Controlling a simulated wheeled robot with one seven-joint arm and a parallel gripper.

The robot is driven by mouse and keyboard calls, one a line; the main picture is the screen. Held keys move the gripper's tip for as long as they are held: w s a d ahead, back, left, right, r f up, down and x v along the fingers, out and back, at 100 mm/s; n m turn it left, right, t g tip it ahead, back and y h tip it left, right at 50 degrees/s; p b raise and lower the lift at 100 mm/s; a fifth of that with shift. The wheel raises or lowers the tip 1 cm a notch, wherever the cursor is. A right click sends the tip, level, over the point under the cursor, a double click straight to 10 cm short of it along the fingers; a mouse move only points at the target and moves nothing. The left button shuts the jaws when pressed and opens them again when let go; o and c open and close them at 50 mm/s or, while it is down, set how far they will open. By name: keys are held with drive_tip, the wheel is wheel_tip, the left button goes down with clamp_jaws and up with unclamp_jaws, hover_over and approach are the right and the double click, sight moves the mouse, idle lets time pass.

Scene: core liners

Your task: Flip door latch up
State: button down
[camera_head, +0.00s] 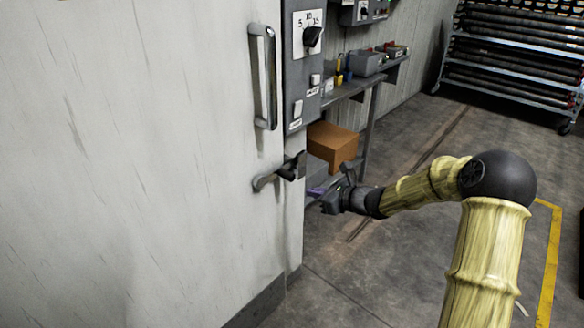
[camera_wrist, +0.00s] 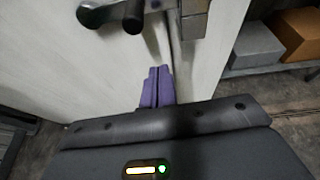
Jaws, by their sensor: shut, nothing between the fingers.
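The door latch (camera_head: 278,173) is a dark metal lever near the right edge of the white door (camera_head: 150,150), below the tall handle. Its rounded end points down to the left, and its right end meets a bracket at the door edge. In the wrist view the latch (camera_wrist: 105,14) is at the top, with its block-like bracket (camera_wrist: 190,20) to the right. My gripper (camera_head: 314,191) is right of and slightly below the latch. In the wrist view its purple fingers (camera_wrist: 157,86) are together and empty, apart from the latch in the picture and pointing toward the door.
A vertical grey handle (camera_head: 265,78) is above the latch. A grey control box (camera_head: 302,70) with a knob stands beside the door. A workbench (camera_head: 350,87) and a cardboard box (camera_head: 332,144) are behind my gripper. A pipe rack (camera_head: 510,55) stands far right. Open floor lies right of the door.

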sight(292, 175)
drive_tip(key=shift+w+d+r+m, duration=0.15)
drive_tip(key=shift+w+r+m, duration=0.1)
drive_tip(key=shift+w+m, duration=0.15)
drive_tip(key=x, duration=0.9)
drive_tip(key=shift+w+a+b, duration=0.2)
drive_tip(key=shift+a+b, duration=0.1)
drive_tip(key=shift+b, duration=0.1)
wheel_tip(292, 175, up, 3)
drive_tip(key=shift+w+a+r+p, duration=0.1)
drive_tip(key=shift+r+p, duration=0.1)
drive_tip(key=shift+p, duration=0.15)
drive_tip(key=shift+r, duration=0.25)
drive_tip(key=shift+w, duration=0.1)
